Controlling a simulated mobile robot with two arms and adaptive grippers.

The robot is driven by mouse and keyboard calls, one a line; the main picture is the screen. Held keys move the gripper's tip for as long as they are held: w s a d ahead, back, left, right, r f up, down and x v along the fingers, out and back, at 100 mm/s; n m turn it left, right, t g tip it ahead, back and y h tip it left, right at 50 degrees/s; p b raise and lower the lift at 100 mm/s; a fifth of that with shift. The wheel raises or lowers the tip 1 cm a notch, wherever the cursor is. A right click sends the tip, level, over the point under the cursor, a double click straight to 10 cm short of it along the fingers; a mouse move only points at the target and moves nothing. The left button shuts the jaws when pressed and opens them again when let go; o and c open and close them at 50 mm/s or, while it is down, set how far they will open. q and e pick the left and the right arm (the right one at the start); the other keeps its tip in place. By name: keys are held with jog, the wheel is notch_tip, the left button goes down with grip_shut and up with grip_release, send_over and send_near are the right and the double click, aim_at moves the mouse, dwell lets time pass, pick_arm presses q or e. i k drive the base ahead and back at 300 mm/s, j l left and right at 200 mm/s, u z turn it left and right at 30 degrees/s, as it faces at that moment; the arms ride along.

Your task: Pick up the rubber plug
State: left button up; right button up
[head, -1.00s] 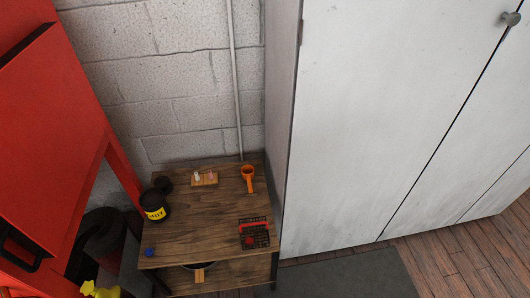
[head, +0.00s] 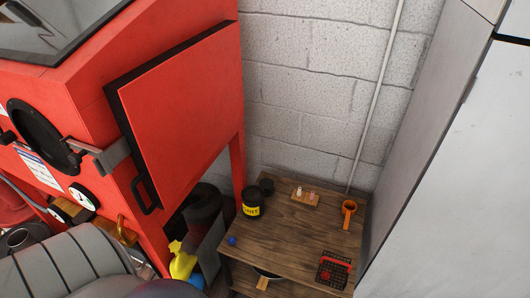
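I cannot tell for sure which thing is the rubber plug. Small candidates lie on the wooden table (head: 292,235) at the lower middle of the head view. A small wooden block (head: 312,200) near the wall holds a whitish and a pinkish upright piece. A small blue round piece (head: 231,240) lies near the left front corner. A red piece (head: 325,274) shows in the dark wire basket (head: 337,262) at the right front. All are too small to make out well. Neither of my grippers is in view.
A black jar with a yellow label (head: 252,210), a dark lid (head: 266,186) and an orange cup with a handle (head: 349,207) stand on the table. A white cabinet (head: 470,190) is at right.

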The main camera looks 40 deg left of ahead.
aim_at(232, 240)
jog(key=u, duration=1.55)
